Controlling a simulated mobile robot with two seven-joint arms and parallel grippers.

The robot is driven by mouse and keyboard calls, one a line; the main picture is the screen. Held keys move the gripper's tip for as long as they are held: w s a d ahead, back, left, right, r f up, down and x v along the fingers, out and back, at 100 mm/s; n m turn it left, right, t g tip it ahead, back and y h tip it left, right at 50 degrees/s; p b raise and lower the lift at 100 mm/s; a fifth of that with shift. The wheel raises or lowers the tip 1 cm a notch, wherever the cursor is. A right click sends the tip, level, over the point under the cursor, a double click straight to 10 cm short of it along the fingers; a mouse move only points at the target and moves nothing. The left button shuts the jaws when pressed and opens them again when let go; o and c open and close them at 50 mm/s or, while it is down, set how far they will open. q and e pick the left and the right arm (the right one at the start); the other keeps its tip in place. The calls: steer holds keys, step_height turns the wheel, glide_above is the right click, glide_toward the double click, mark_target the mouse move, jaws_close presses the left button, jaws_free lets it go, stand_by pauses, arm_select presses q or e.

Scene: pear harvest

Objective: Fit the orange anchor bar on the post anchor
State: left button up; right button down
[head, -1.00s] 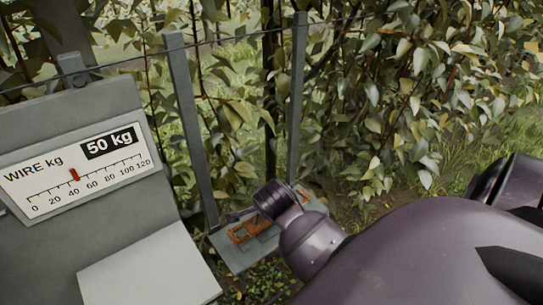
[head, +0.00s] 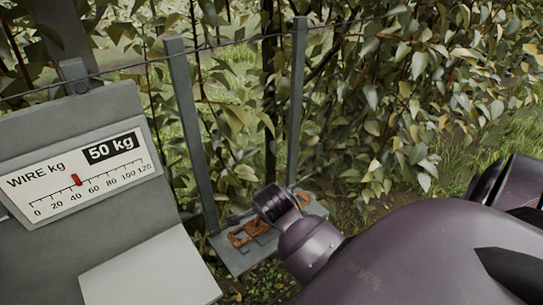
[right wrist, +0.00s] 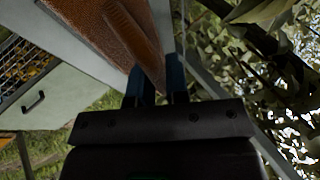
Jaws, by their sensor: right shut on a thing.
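In the head view my right arm reaches in from the right, and its wrist (head: 292,222) hangs over a small grey shelf; the jaws are hidden there. In the right wrist view my right gripper (right wrist: 157,88) is shut on a rust-orange piece (right wrist: 128,38), apparently the orange anchor bar, rising up and left from the fingers. Orange parts (head: 240,237) also show on the shelf beside the wrist; I cannot tell whether they belong to the same piece. A grey bracket (head: 75,76) stands on the post at upper left; I cannot tell if it is the post anchor. My left gripper is out of view.
A grey panel with a wire gauge (head: 80,178) reading 50 kg fills the left. The shelf (head: 238,262) lies between two slim uprights (head: 196,130). A wire (head: 230,45) crosses above. Leafy branches (head: 400,90) hang close behind. In the right wrist view a pale box (right wrist: 65,95) is at left.

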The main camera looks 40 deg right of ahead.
steer(key=shift+f+b, duration=0.5)
steer(key=shift+f, duration=0.6)
stand_by(1.3)
steer(key=c, duration=1)
jaws_free()
steer(key=shift+c, duration=0.2)
steer(key=v, duration=1.1)
steer(key=shift+d, duration=0.1)
